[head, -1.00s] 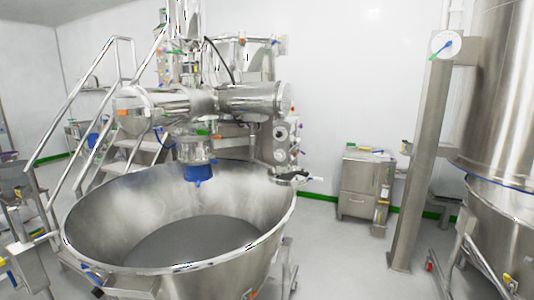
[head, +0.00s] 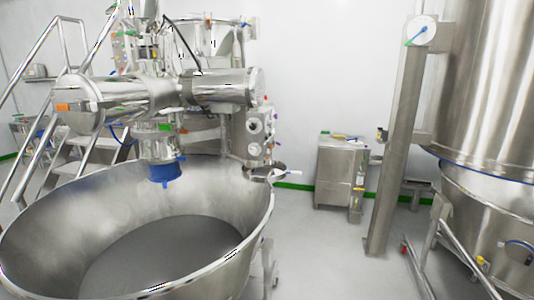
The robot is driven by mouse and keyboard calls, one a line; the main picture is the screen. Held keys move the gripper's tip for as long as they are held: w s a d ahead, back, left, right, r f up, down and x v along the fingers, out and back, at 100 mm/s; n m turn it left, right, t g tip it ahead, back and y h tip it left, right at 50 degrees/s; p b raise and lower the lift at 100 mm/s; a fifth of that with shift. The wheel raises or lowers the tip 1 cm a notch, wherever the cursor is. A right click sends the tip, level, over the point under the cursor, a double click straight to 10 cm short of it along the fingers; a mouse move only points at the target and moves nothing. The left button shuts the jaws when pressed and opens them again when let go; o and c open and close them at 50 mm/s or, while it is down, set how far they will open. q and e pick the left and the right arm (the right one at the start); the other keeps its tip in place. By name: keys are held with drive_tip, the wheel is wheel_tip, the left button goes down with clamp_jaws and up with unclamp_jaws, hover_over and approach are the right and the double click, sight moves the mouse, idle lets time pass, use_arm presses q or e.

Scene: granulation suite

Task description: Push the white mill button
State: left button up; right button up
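The mill (head: 160,100) is a steel machine with a horizontal cylindrical body, standing behind a large open bowl. On its right side is a steel control box (head: 252,135) with round dark-rimmed fittings on its front and small coloured parts on its edge. A white button cannot be made out clearly at this size. A blue-collared outlet (head: 164,170) hangs from the mill over the bowl. Neither of my grippers shows in the head view.
The wide steel bowl (head: 225,215) with grey powder fills the lower left, in front of the mill. A steel cabinet (head: 340,170) stands by the back wall. A steel post (head: 392,140) and a large vessel (head: 485,90) stand at the right. Grey floor between bowl and post is clear.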

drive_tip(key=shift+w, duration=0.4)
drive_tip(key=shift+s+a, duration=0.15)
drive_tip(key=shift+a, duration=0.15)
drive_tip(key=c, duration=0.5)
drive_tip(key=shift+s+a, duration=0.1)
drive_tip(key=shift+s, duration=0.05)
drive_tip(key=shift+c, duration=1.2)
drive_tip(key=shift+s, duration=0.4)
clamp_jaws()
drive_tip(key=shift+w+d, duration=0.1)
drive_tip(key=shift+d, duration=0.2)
